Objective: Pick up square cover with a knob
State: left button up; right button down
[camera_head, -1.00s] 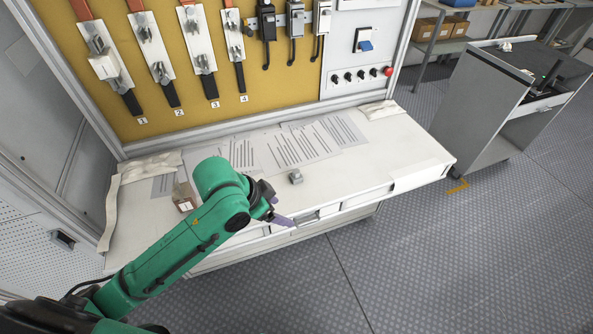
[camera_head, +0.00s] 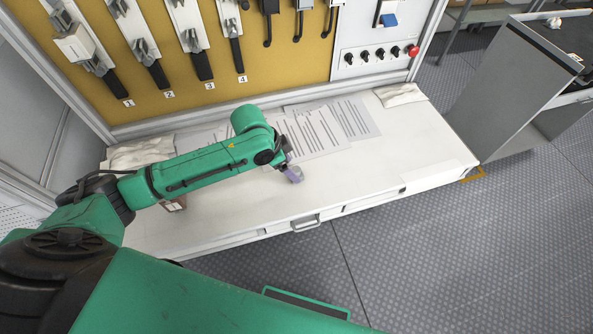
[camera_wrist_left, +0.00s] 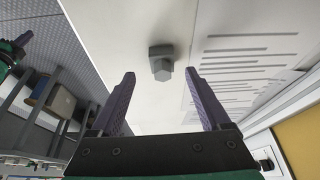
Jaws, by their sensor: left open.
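The square cover with a knob (camera_wrist_left: 161,66) is a small grey block on the white tabletop, with its knob towards the camera in the left wrist view. My left gripper (camera_wrist_left: 166,84) is open, its two purple fingers spread. The cover shows just beyond the fingertips, in line with the gap between them, and the gripper holds nothing. In the head view my left gripper (camera_head: 291,172) is low over the middle of the table, and there I cannot clearly separate the cover from the fingers.
Printed sheets (camera_head: 318,128) lie on the table (camera_head: 400,160) behind the gripper. A small brown box (camera_head: 174,204) sits partly behind my left arm. A yellow panel with switches (camera_head: 290,60) stands at the back. A grey cabinet (camera_head: 510,90) stands to the right.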

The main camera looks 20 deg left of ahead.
aim_at(295, 169)
pick_arm(q)
jog(key=f, duration=0.1)
jog(key=w+d+f, duration=0.1)
jog(key=f, duration=0.1)
jog(key=shift+w+d, duration=0.1)
jog(key=shift+w, duration=0.2)
jog(key=shift+d+f, duration=0.15)
jog(key=shift+f, duration=0.1)
jog(key=shift+s, duration=0.1)
jog(key=c, duration=0.4)
grip_shut()
pick_arm(e)
jog(key=shift+w+a+r, duration=0.1)
jog(key=shift+w+r, duration=0.15)
jog(key=shift+w, duration=0.25)
jog(key=shift+w+a+r, duration=0.1)
jog(key=shift+w+r, duration=0.1)
jog(key=shift+w, duration=0.3)
